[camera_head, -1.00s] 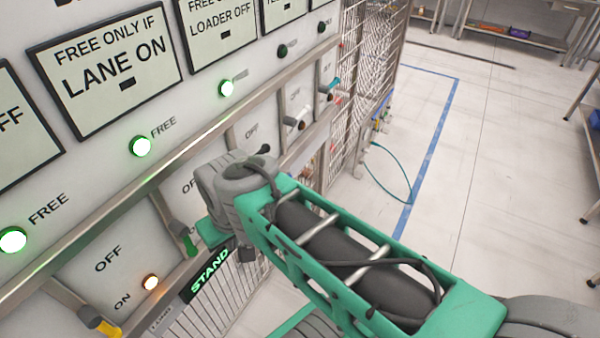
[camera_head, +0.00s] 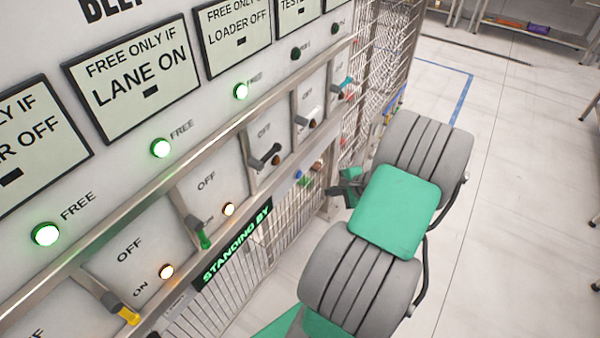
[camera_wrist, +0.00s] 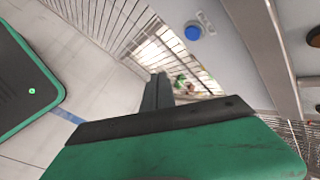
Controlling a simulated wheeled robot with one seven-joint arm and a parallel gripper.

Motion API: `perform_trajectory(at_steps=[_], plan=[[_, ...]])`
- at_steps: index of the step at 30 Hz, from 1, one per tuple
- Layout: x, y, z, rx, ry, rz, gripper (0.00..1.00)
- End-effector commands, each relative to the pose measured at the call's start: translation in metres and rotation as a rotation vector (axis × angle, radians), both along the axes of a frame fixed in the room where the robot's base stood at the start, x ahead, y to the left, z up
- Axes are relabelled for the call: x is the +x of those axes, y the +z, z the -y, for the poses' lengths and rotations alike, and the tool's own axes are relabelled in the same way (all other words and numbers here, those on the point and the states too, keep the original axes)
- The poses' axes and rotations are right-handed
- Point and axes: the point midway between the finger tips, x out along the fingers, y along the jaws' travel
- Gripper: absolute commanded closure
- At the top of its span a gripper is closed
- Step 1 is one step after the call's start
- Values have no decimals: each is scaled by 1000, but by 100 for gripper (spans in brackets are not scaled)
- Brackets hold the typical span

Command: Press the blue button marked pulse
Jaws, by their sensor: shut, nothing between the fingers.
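A round blue button (camera_wrist: 193,32) sits on a pale panel at the top of the wrist view, beside a small plate whose marking is too small to read. A small blue spot (camera_head: 298,175), perhaps the same button, shows low on the panel in the head view. My gripper (camera_wrist: 157,92) is shut and empty in the wrist view. Its fingertips appear below and left of the blue button, apart from it. In the head view my gripper (camera_head: 350,188) is a dark shape right of the blue spot, partly hidden by my arm.
Levers, including a yellow-handled one (camera_head: 127,315) and a green-handled one (camera_head: 203,240), jut from the panel. A metal rail (camera_head: 150,203) runs along it. A lit sign reads "STANDING BY" (camera_head: 237,246). Wire mesh (camera_head: 375,50) stands behind. Open floor (camera_head: 520,200) lies to the right.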

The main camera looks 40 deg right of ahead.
Motion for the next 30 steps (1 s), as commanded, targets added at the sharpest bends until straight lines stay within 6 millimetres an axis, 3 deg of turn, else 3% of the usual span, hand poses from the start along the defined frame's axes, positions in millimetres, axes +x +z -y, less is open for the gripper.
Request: perform_trajectory(at_steps=[3, 14, 30], plan=[[-5, -3, 13, 46, -76, 32, 100], [-2, -3, 12, 44, -75, 31, 100], [64, -3, -13, 44, -73, 31, 100]])
